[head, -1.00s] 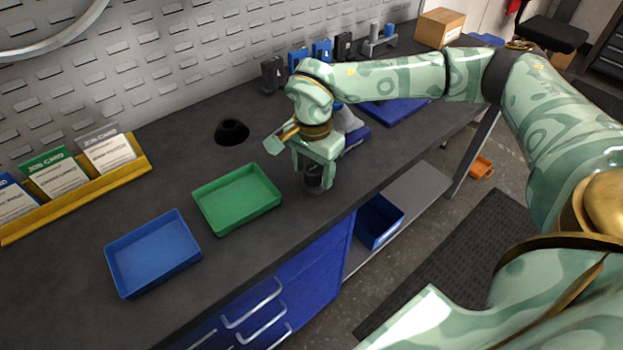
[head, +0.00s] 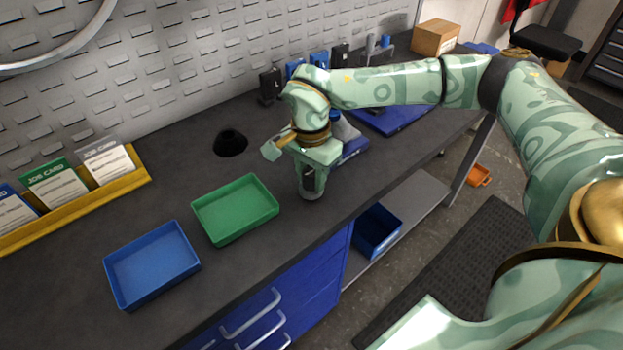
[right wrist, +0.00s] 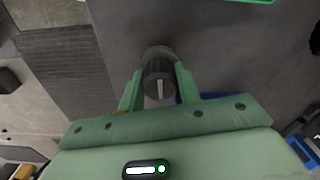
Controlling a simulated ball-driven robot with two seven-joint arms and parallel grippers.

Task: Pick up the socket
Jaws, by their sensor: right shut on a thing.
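The socket (right wrist: 158,84) is a dark, ribbed cylinder between the fingers of my right gripper in the right wrist view. My right gripper (head: 311,187) is shut on it, pointing down at the bench's front part, right of the green tray. In the head view the fingers hide most of the socket; a greyish round base shows just below them. I cannot tell whether it touches the bench. My left gripper is in neither view.
A green tray (head: 232,238) and a blue tray (head: 112,288) stand empty to the left. A black cone-like thing (head: 230,141) stands behind. A yellow card rack (head: 95,205) is at the far left. A blue mat (head: 402,121) lies to the right.

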